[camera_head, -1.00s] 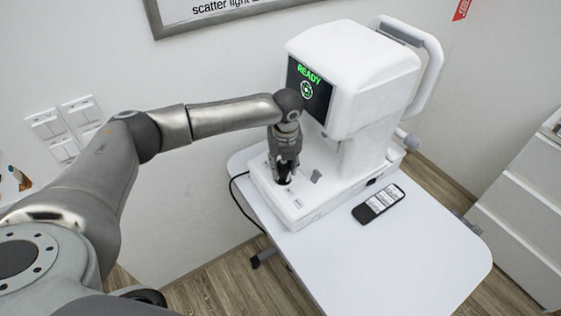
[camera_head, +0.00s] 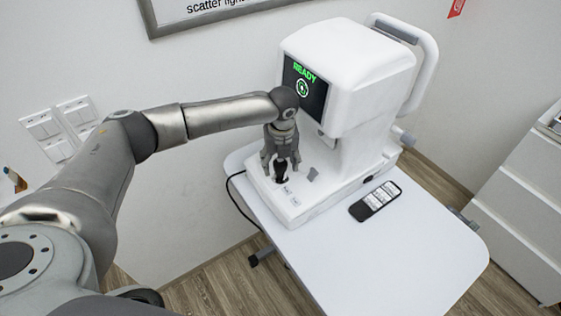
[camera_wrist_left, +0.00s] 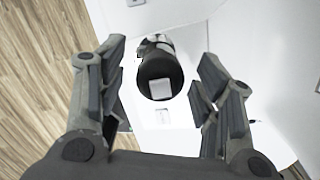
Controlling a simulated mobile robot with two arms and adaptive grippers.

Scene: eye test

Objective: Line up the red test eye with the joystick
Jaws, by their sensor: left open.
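The white eye-test machine (camera_head: 350,75) stands on a white table. Its dark screen (camera_head: 305,90) shows green "READY" above a small ring with a mark in it. The black joystick (camera_head: 281,173) stands on the machine's base; in the left wrist view its dark round top (camera_wrist_left: 158,72) bears a pale square. My left gripper (camera_head: 281,160) is open above the joystick's top, with fingers spread on either side and a gap to each in the wrist view. The red test eye cannot be made out. My right gripper is not in view.
A black remote-like device with white labels (camera_head: 376,201) lies on the table (camera_head: 400,250) right of the machine's base. A small grey part (camera_head: 313,174) stands on the base beside the joystick. A black cable (camera_head: 232,195) hangs at the table's left edge. The table's front is clear.

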